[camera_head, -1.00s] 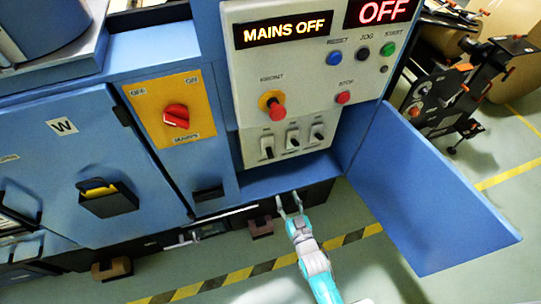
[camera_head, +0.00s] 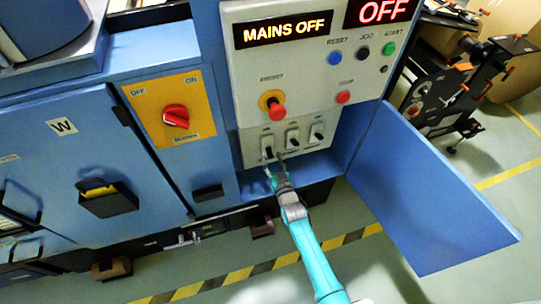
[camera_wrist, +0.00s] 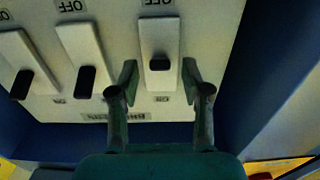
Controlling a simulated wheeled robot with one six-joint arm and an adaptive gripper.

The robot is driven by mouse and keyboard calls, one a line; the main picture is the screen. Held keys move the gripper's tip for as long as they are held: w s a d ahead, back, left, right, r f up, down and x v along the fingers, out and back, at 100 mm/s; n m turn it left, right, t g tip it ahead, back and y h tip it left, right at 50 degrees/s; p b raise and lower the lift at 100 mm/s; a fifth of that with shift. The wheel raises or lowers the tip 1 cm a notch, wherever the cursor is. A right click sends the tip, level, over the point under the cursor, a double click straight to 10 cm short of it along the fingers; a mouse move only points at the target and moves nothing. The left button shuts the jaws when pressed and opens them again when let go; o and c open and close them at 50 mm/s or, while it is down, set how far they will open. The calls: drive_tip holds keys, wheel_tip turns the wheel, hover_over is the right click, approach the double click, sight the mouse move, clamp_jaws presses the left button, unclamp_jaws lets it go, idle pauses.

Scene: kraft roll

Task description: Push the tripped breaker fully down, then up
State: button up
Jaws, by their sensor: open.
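A row of three breakers sits low on the white panel. The left breaker in the head view (camera_head: 267,147) is the right one in the wrist view (camera_wrist: 160,40), where the labels appear upside down. Its black lever (camera_wrist: 160,63) sits about mid-plate, while the levers of the middle breaker (camera_wrist: 86,80) and the far breaker (camera_wrist: 22,84) sit nearer the ON end. My gripper (camera_head: 270,171) is open and empty, just below the left breaker. In the wrist view its fingertips (camera_wrist: 159,76) straddle that breaker's ON end. Contact cannot be told.
The display (camera_head: 284,29) reads MAINS OFF. An open blue door (camera_head: 432,195) stands to the right, and a blue ledge (camera_head: 300,175) runs below the breakers.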

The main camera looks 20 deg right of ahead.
sight(269, 149)
drive_tip(key=shift+w, duration=1.3)
clamp_jaws()
drive_tip(key=shift+r, duration=0.1)
wheel_tip(269, 149, up, 2)
drive_tip(key=g, duration=0.5)
drive_tip(key=shift+w+r+g, duration=0.1)
drive_tip(key=shift+r+g, duration=0.25)
drive_tip(key=shift+g, duration=0.85)
drive_tip(key=shift+w+r+g, duration=0.1)
drive_tip(key=shift+r+g, duration=0.2)
drive_tip(key=shift+g, duration=0.9)
